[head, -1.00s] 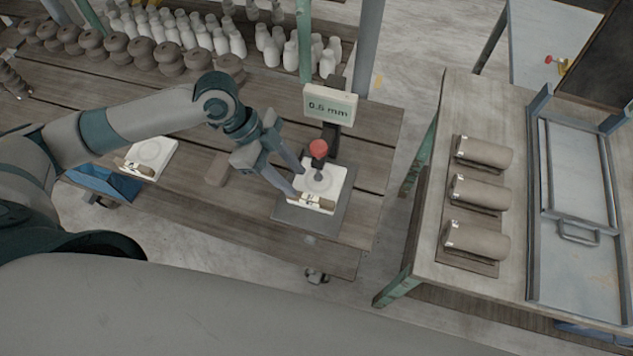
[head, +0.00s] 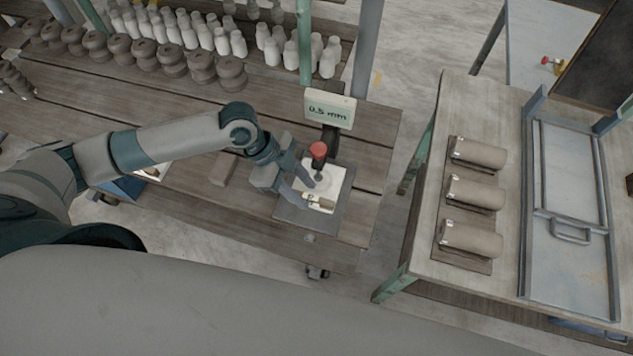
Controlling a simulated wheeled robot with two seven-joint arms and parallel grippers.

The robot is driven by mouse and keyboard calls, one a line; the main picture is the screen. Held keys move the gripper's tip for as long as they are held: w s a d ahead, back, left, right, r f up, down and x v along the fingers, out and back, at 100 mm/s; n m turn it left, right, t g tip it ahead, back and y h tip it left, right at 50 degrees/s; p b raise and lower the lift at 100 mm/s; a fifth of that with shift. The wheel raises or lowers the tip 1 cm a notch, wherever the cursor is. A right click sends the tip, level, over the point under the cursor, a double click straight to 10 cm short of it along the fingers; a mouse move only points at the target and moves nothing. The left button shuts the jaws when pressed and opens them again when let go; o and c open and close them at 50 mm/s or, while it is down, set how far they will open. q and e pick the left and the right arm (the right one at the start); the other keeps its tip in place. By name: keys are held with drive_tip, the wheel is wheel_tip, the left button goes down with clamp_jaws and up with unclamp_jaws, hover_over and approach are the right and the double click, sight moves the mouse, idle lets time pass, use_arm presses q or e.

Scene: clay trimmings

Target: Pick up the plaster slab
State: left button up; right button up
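A white square plaster slab (head: 341,183) lies on a dark grey plate (head: 337,222) on the wooden bench, under a gauge with a red knob (head: 318,150). The gauge's display (head: 330,109) reads 0.5 mm. A small tool or tag with a brown end (head: 320,203) lies on the slab's near edge. My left gripper (head: 311,196) is at the slab's left side, its fingers apart and their tips over or beside that edge. Contact cannot be made out. A second white slab (head: 158,170) at the left is mostly hidden behind my arm. My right gripper is out of view.
A brown block (head: 222,169) lies left of the plate. Rows of brown clay pieces (head: 133,50) and white bottles (head: 200,35) fill the back. A separate table at right holds several clay cylinders (head: 473,195) and a metal tray (head: 568,262). A floor gap separates the tables.

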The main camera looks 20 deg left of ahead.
use_arm(q)
drive_tip(key=shift+x, duration=0.8)
drive_tip(key=shift+d+f, duration=0.1)
drive_tip(key=shift+f, duration=0.05)
drive_tip(key=shift+f, duration=0.2)
idle(0.3)
clamp_jaws()
